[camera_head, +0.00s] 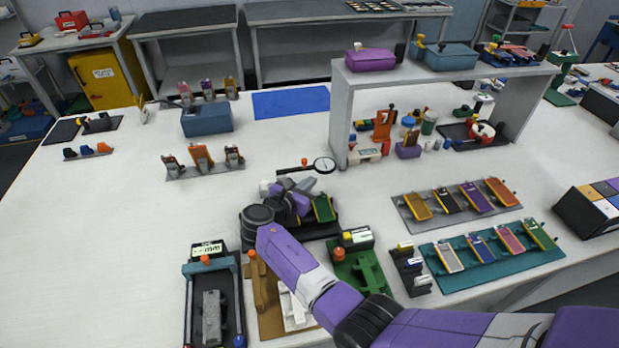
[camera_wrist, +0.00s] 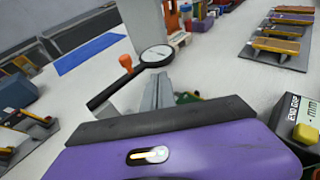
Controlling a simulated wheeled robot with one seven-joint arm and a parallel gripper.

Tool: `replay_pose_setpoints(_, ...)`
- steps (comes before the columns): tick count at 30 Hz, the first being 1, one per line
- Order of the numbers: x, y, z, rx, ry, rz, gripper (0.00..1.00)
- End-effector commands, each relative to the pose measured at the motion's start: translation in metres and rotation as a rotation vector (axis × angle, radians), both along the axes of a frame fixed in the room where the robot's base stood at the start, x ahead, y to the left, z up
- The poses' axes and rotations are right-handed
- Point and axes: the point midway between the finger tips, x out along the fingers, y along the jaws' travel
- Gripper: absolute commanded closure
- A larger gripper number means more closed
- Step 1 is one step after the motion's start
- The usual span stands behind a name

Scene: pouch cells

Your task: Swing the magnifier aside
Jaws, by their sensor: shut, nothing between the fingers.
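The magnifier (camera_head: 324,165) has a round, dark-rimmed lens at the right end of a thin black arm with an orange knob (camera_head: 304,162). It stands just behind the dark fixture in the head view. In the wrist view the lens (camera_wrist: 157,56) is just beyond my fingertips, and the arm runs down to the left past the orange knob (camera_wrist: 126,62). My gripper (camera_head: 307,184) is shut and empty, in front of the magnifier and over the fixture. It also shows in the wrist view (camera_wrist: 160,76). I cannot tell whether the fingertips touch the magnifier.
A dark fixture with a green piece (camera_head: 324,209) lies under my gripper. A white shelf (camera_head: 341,120) stands close to the right of the lens. A display box (camera_head: 357,237) and green stand are at front right. The table left of the magnifier has free room, with a clamp rack (camera_head: 205,171) farther left.

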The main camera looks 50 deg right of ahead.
Motion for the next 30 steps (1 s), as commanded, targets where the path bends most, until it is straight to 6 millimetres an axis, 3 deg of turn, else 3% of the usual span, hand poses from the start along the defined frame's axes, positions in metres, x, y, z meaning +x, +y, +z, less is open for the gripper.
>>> replay_pose_setpoints(9, -0.018, 0.061, 0.019, 0.0, -0.003, 0.004, 1.0)
replay_pose_setpoints(15, -0.025, 0.085, 0.027, -0.001, -0.001, 0.002, 1.0)
replay_pose_setpoints(30, -0.029, 0.093, 0.031, 0.0, 0.0, 0.0, 1.0)
